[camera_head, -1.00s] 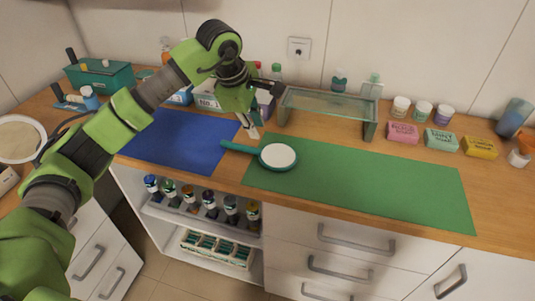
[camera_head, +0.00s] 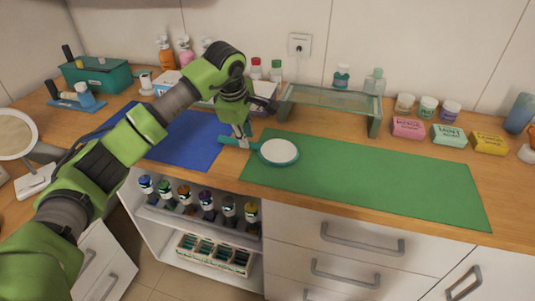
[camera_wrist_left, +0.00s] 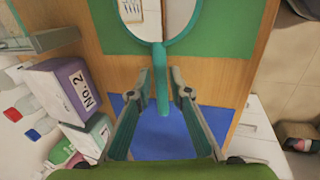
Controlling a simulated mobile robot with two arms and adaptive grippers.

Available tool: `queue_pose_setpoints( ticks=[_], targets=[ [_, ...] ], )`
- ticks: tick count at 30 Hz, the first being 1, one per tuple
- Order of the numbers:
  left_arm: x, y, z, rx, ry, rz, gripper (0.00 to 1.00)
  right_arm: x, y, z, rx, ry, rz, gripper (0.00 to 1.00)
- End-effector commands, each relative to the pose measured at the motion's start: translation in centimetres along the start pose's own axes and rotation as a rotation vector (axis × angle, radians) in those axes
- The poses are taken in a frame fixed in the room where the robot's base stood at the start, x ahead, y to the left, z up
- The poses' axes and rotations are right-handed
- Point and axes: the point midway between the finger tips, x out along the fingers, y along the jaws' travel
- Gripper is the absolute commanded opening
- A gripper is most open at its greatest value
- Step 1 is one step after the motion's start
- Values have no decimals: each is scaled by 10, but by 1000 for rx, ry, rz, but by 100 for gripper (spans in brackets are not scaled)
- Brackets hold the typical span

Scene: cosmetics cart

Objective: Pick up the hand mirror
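The teal hand mirror (camera_head: 279,152) with a round pale face lies flat, its face on the left end of the green mat (camera_head: 380,183). Its handle points left, toward the blue mat (camera_head: 187,140). My left gripper (camera_head: 243,140) is down at the handle. In the left wrist view the mirror's handle (camera_wrist_left: 162,95) runs between the two fingers of the left gripper (camera_wrist_left: 161,80). The fingers are apart, with a gap on each side of the handle. My right gripper does not show.
A glass shelf stand (camera_head: 330,99) stands just behind the mirror. A box marked No. 2 (camera_wrist_left: 63,90) and bottles stand near the gripper in the left wrist view. Soap boxes (camera_head: 408,128) and jars are at the right. The green mat right of the mirror is clear.

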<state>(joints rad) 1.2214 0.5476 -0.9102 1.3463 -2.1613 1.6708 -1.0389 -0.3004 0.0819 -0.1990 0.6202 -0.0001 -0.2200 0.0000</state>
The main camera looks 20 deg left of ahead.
Motion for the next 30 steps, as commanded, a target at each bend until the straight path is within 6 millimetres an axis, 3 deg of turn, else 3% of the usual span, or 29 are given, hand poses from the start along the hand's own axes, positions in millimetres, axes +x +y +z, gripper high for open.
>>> queue_pose_setpoints(
  ticks=[1,5,11,14,25,30],
  targets=[
    [15,-3,0,0,-1,-2,19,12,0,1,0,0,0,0],
    [28,-2,0,0,-1,0,19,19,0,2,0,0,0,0],
    [26,0,0,1,0,0,19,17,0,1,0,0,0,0],
    [26,-1,0,0,0,0,0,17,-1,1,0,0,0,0],
    [25,0,0,0,0,0,0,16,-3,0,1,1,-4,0],
    [14,4,0,0,0,1,0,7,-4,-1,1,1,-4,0]
  ],
)
